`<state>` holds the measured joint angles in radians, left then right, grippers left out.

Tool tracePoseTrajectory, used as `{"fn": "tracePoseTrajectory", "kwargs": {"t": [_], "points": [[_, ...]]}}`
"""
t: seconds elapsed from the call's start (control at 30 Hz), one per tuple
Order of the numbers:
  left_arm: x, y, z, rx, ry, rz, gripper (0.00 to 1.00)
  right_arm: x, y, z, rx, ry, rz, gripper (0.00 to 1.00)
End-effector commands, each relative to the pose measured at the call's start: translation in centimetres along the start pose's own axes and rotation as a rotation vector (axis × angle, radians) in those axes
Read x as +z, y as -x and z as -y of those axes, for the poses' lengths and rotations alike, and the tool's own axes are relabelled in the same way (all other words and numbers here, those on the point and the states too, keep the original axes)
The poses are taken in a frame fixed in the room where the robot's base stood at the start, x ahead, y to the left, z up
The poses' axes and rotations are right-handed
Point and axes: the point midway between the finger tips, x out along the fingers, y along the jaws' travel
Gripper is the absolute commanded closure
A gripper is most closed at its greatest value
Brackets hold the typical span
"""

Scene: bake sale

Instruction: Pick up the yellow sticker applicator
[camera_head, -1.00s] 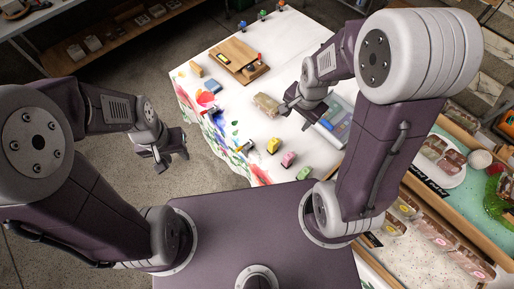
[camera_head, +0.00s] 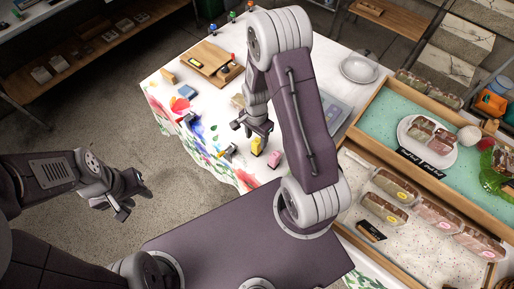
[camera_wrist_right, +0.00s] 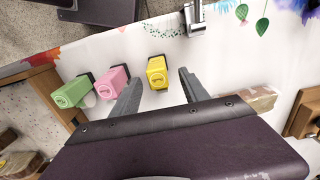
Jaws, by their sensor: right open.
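The yellow sticker applicator (camera_head: 257,146) stands on the white table just below my right gripper (camera_head: 252,127). In the right wrist view the yellow applicator (camera_wrist_right: 157,73) lies in line with the gap between the two fingers of my right gripper (camera_wrist_right: 158,88). These fingers are apart and nothing is held. A pink applicator (camera_wrist_right: 112,82) and a green one (camera_wrist_right: 73,92) stand to the left of it in that view. The pink one (camera_head: 274,159) also shows in the head view. My left gripper (camera_head: 112,208) hangs over the floor, fingers apart and empty.
A clear-lidded package (camera_wrist_right: 252,103) lies right of the gripper in the wrist view. A metallic device (camera_wrist_right: 195,20) sits near the yellow applicator. A wooden board (camera_head: 212,60) lies farther back. Trays with packaged baked goods (camera_head: 387,207) fill the right.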

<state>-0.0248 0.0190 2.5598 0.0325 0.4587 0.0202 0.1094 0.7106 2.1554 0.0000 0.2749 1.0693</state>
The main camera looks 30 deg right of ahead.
Motion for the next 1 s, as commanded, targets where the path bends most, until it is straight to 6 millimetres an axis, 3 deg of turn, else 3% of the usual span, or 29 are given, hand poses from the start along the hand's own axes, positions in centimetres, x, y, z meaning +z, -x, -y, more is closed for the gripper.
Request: {"fn": "tracePoseTrajectory", "kwargs": {"t": [0.3,0.57,0.7,0.77,1.0], "points": [[0.0,-0.1,0.0,0.000,0.000,0.000,0.64,0.0,-4.8,-0.3,0.003,0.001,0.001,0.47],[0.0,-0.1,0.0,0.000,0.000,0.000,0.64,-0.1,-5.1,-0.2,0.000,0.000,0.000,0.47],[0.0,-0.1,0.0,0.000,0.000,0.000,0.64,-0.1,-5.1,-0.2,0.001,0.000,0.000,0.86],[0.0,-0.1,0.0,0.000,0.000,0.000,0.64,-0.1,-5.1,-0.2,0.001,0.000,0.000,1.00],[0.0,-0.1,0.0,0.000,0.000,0.000,0.64,-0.1,-5.1,-0.2,0.000,0.000,0.000,1.00]]}}
